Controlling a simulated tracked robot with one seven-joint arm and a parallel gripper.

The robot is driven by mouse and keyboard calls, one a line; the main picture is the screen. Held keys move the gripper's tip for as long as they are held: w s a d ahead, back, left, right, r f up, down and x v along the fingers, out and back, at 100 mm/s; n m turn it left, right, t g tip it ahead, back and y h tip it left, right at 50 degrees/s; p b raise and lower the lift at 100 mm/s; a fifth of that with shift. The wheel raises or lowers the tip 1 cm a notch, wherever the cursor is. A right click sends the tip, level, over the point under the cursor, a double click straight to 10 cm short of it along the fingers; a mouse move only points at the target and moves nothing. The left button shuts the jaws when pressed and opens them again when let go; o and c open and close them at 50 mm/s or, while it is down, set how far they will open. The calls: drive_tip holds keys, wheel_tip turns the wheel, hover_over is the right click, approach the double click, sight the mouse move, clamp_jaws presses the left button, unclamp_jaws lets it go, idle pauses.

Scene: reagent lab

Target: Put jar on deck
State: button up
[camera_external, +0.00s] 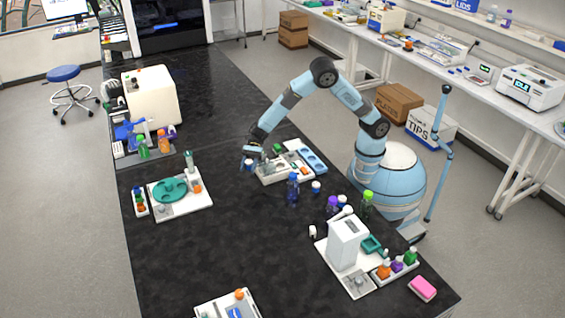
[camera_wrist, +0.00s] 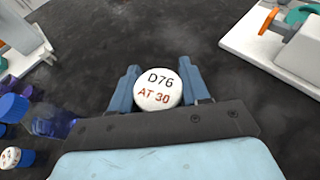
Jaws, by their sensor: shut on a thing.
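My gripper (camera_external: 249,158) is above the dark bench, left of the compartment tray. It is shut on a small jar (camera_external: 247,166), which looks blue and white in the outside view. In the wrist view the jar's round white lid (camera_wrist: 158,88), marked "D76 AT 30", sits between the two blue fingers. The jar's body is hidden below the lid there. A white board with a teal round plate (camera_external: 205,208) lies to the left, and a compartment tray (camera_external: 270,179) to the right. I cannot tell which surface is the deck.
A blue bottle (camera_external: 292,190) and a small white-lidded jar (camera_external: 316,187) stand right of my gripper. A white board with a tall white device (camera_external: 345,246) stands at the front right. The bench (camera_external: 230,240) is clear in the middle.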

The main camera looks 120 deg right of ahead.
drive_tip(key=w+f, duration=0.3)
drive_tip(key=w, duration=0.2)
hover_over(232, 193)
drive_tip(key=f, duration=0.2)
drive_tip(key=s+f, duration=0.1)
drive_tip(key=shift+a+f, duration=0.15)
drive_tip(key=shift+f, duration=0.25)
drive_tip(key=shift+w+f, duration=0.65)
drive_tip(key=shift+f, duration=1.5)
drive_tip(key=shift+f, duration=0.1)
drive_tip(key=o, duration=1)
drive_tip(key=shift+o, duration=0.2)
